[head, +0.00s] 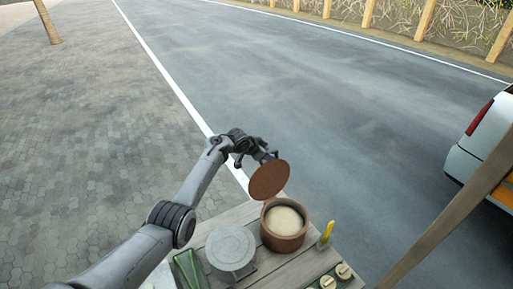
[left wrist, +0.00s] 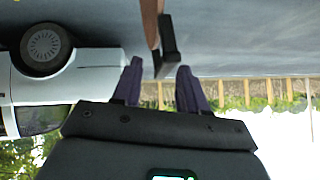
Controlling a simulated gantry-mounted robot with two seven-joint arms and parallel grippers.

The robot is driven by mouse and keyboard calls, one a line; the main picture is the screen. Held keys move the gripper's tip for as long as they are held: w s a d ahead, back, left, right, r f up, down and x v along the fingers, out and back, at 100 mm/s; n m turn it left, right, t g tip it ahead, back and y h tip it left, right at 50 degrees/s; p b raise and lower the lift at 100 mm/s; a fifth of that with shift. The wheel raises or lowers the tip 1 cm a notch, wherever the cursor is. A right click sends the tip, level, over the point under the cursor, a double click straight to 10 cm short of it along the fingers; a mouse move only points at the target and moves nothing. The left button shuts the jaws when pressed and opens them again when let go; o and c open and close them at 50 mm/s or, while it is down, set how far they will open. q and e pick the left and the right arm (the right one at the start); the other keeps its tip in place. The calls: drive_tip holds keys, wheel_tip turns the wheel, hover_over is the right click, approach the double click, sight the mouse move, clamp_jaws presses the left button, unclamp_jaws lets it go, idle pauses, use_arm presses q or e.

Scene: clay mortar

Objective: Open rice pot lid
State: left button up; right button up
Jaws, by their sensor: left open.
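The rice pot (head: 270,238) is a round brown pot on the wooden table, its mouth uncovered and pale rice (head: 285,221) showing inside. Its brown round lid (head: 269,181) is up in the air, tilted steeply, above and behind the pot and apart from it. My left gripper (head: 266,156) is at the lid's upper back side. In the left wrist view the lid (left wrist: 150,22) shows edge-on with a dark handle (left wrist: 168,38) near the fingertips. The fingers (left wrist: 158,80) stand apart, with the handle's end near the gap; contact is unclear. My right gripper is in neither view.
A grey round lidded vessel (head: 231,246) stands left of the pot on the wooden table (head: 246,213). A yellow item (head: 327,233) and several small round-topped pieces (head: 343,271) are at its right. A green item (head: 187,268) lies at left. A slanted pole (head: 450,215) and white vehicle (head: 476,150) are farther right.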

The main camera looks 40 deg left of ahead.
use_arm(q)
drive_tip(key=v, duration=0.8)
drive_tip(key=shift+p, duration=0.3)
drive_tip(key=shift+s+r, duration=0.15)
drive_tip(key=s+d+f+g+y+p, duration=0.1)
drive_tip(key=s+d+f+y+p, duration=0.15)
drive_tip(key=s+d+f, duration=0.35)
drive_tip(key=s+d+f+g+y+p, duration=0.1)
drive_tip(key=s+d+f+g+p, duration=0.2)
drive_tip(key=s+d, duration=0.5)
drive_tip(key=s+d+r+h+p, duration=0.1)
drive_tip(key=s+d, duration=0.4)
drive_tip(key=s, duration=0.4)
drive_tip(key=s+d+r+n+g+h+p, duration=0.1)
drive_tip(key=s+d+r+p, duration=0.1)
drive_tip(key=s+d, duration=0.3)
drive_tip(key=s+d+r+n+h+p, duration=0.1)
drive_tip(key=s+d, duration=0.5)
drive_tip(key=s, duration=0.7)
drive_tip(key=shift+r+g+p, duration=0.3)
drive_tip(key=shift+r+p, duration=0.05)
drive_tip(key=shift+p, duration=0.25)
